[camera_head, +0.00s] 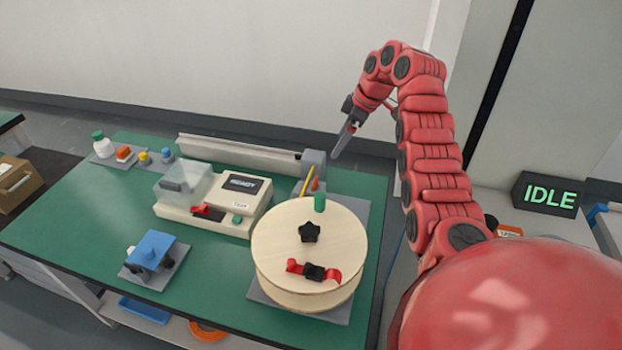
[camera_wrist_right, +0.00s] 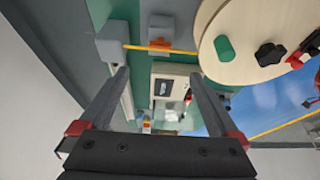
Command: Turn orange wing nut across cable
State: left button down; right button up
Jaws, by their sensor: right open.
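The orange wing nut (camera_head: 315,184) is small and stands beside the yellow cable (camera_head: 306,182), near a grey block (camera_head: 314,160) at the back right of the green table. In the right wrist view the wing nut (camera_wrist_right: 160,46) is on a grey base, and the cable (camera_wrist_right: 140,48) reaches it; its exact wing angle is hard to tell. My right gripper (camera_head: 343,141) is raised above and to the right of the nut, apart from it. In the right wrist view its fingers (camera_wrist_right: 158,76) are spread with nothing between them. My left gripper is not in view.
A large wooden reel (camera_head: 275,235) with a black star knob (camera_head: 309,232) and a green handle (camera_head: 320,203) stands just in front of the nut. A beige machine (camera_head: 240,190) is left of it. A blue clamp (camera_head: 152,248) stands front left. Space above the nut looks free.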

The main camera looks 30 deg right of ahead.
aim_at(316, 180)
jog(key=p+x, duration=0.2)
jog(key=x, duration=1.4)
jog(key=shift+w+a+f+p, duration=0.1)
jog(key=shift+a+f+p, duration=0.15)
jog(key=shift+p, duration=0.15)
jog(key=c, duration=1.4)
jog(key=shift+o, duration=0.2)
